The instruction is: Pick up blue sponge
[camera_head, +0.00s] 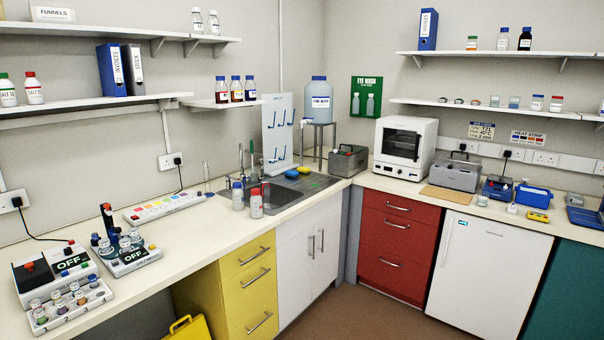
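A small blue block (291,173), which looks like the blue sponge, lies at the right end of the sink, by the steel drainer at the back of the counter. It is small in the picture, so its exact shape is hard to tell. A small red and yellow item (304,169) lies just right of it. My gripper is not in view.
The sink (272,194) has taps behind it. Bottles with blue and red caps (256,203) stand at its front left. A grey toolbox (348,161) stands right of the sponge. Brown floor (345,315) is open before the cabinets. A yellow case (188,328) stands lower left.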

